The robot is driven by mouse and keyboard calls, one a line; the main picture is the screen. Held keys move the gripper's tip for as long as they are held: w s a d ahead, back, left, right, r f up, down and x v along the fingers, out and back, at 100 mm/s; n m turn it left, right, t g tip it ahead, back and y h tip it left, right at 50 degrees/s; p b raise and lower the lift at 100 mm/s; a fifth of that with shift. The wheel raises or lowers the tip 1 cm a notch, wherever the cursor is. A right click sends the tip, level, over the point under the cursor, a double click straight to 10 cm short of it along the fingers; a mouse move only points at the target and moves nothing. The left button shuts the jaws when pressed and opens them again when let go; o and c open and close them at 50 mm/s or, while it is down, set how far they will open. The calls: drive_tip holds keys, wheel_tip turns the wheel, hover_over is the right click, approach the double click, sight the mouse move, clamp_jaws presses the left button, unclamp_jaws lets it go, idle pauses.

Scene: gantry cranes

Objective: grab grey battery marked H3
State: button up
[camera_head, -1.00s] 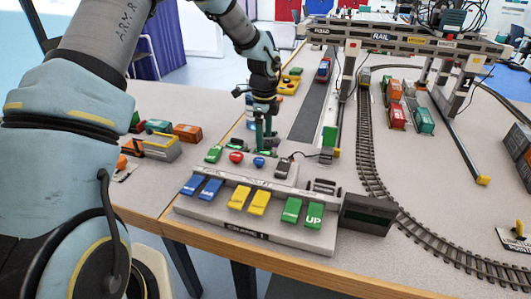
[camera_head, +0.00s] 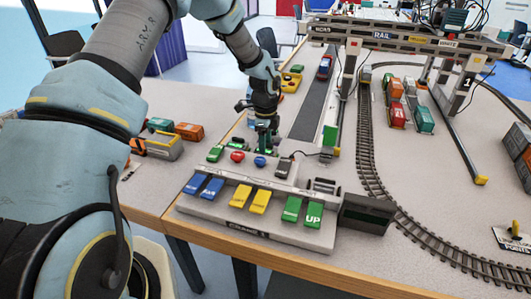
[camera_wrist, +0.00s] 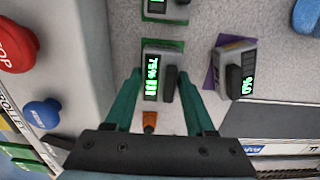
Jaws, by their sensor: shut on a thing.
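My gripper (camera_wrist: 160,76) has its green fingers on either side of a grey battery (camera_wrist: 151,62) in the wrist view. The fingers are shut on this battery. It has a lit green display reading 75% and a dark grip on its right side. No H3 mark can be read on it. It sits at a green-edged spot on the grey surface. In the head view my gripper (camera_head: 265,146) is low behind the control panel, and its fingers hide most of the battery.
A second unit with a green display (camera_wrist: 236,72) is to the right on a purple patch. A red STOP button (camera_wrist: 14,45) and a blue button (camera_wrist: 42,113) are to the left. In the head view, rail track (camera_head: 368,140) and a gantry crane (camera_head: 405,40) stand to the right.

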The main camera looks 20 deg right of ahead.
clamp_jaws()
idle(0.3)
